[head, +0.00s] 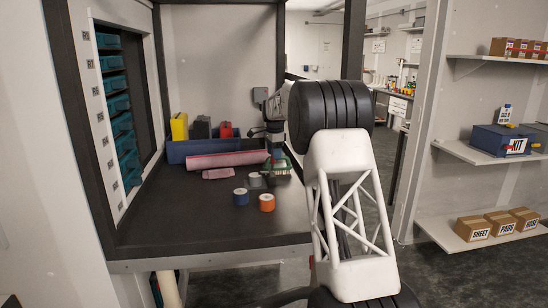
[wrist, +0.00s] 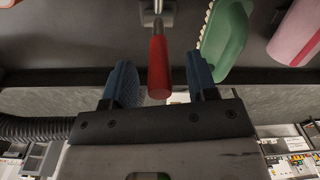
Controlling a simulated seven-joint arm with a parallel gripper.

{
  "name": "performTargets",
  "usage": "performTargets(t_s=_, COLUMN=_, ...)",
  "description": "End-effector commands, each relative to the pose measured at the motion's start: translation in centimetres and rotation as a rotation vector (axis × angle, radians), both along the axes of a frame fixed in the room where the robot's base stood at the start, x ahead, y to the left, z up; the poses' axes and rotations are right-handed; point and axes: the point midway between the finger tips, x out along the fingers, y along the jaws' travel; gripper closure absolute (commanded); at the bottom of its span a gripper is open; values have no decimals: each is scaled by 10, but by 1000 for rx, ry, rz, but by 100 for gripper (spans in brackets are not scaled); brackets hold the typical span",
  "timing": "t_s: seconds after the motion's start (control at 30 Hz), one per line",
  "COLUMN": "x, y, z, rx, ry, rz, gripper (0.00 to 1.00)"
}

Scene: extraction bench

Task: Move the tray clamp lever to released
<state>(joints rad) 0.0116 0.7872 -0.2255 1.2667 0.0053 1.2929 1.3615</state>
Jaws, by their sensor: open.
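The clamp lever has a red handle (wrist: 158,68) on a metal bracket (wrist: 157,18) at the top of the wrist view. My gripper (wrist: 160,88) is open, with one blue finger on each side of the handle's end. Dark gaps show between the handle and both fingers, so they look apart. In the head view my gripper (head: 276,152) points down over the back right of the bench. I cannot make out the lever there; my gripper and arm cover that area.
A green brush-like object (wrist: 226,38) lies close to the right finger, with a pink roll (wrist: 297,32) beyond it. On the bench (head: 190,222) stand a blue tape roll (head: 241,197), an orange one (head: 267,203) and a blue bin (head: 200,149). The front left is clear.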

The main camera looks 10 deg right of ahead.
Motion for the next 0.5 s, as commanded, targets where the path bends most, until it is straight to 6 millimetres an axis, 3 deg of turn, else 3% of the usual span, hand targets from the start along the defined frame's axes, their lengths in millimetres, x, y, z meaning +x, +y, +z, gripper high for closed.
performTargets(t_s=0.2, x=0, y=0, z=-15, rx=0, ry=-1, rz=0, gripper=47)
performTargets(t_s=0.5, x=0, y=0, z=-17, rx=0, ry=-2, rz=1, gripper=47)
